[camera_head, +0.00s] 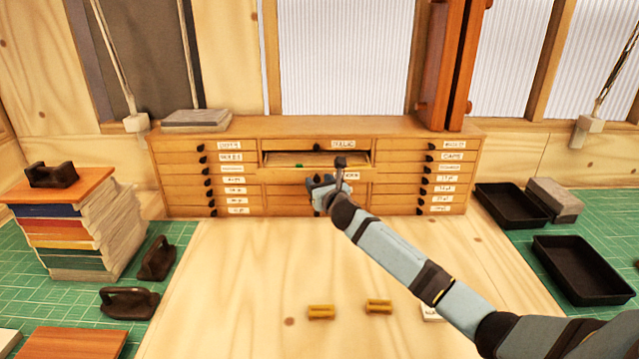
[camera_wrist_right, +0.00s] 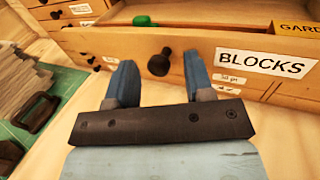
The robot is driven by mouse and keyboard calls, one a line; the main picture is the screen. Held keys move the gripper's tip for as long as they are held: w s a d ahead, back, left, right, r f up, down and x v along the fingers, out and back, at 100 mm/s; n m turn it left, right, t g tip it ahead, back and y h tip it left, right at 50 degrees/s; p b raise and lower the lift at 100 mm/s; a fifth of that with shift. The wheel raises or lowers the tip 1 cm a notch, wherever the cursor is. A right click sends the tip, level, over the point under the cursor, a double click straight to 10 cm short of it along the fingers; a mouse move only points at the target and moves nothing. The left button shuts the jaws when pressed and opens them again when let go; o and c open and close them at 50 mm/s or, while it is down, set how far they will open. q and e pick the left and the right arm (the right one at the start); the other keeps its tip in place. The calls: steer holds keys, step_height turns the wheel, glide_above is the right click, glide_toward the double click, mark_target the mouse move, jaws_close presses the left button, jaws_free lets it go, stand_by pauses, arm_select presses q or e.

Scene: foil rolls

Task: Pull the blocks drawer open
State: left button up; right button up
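The blocks drawer (camera_wrist_right: 220,62) has a wooden front, a dark round knob (camera_wrist_right: 159,62) and a white BLOCKS label (camera_wrist_right: 264,64). In the head view the drawer's open interior (camera_head: 318,160) shows in the cabinet's middle column, so it stands partly out. A small green thing (camera_wrist_right: 143,21) shows over its front edge. My right gripper (camera_wrist_right: 160,80) is open, with its blue fingers apart on either side of the knob and a visible gap to each. In the head view my right gripper (camera_head: 325,186) is in front of the drawer and hides part of it. My left gripper is out of view.
The wooden cabinet (camera_head: 185,186) has several other shut, labelled drawers. Two yellow pieces (camera_head: 321,312) (camera_head: 379,306) lie on the bare tabletop (camera_head: 250,270). A book stack (camera_head: 75,225) stands left; black trays (camera_head: 580,270) lie right.

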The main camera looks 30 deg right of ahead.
steer(key=shift+s, duration=0.1)
steer(key=s+a+b, duration=0.2)
steer(key=s, duration=1.1)
steer(key=shift+s, duration=0.25)
